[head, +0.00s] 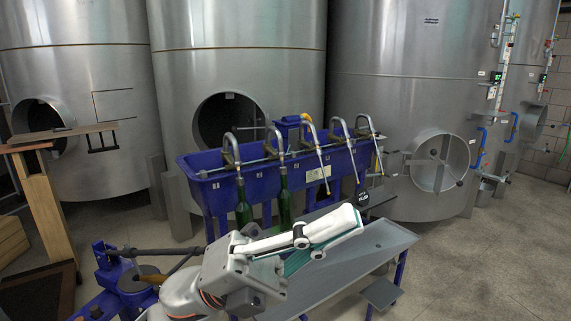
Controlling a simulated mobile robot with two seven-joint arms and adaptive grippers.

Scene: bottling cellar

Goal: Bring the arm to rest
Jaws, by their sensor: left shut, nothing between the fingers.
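My left arm comes in at the bottom, left of the middle. Its left gripper (345,222) reaches up to the right in front of the blue filling trough. The gripper is shut, with nothing held. It covers part of the bench and of the area below the trough. My right gripper is out of view.
The blue trough (222,190) has several curved metal spouts. Two green bottles (243,208) (285,203) hang or stand under its left spouts. A grey bench (360,252) extends to the right. A blue machine (108,278) stands at lower left. Steel tanks (265,70) line the back. Floor at right is clear.

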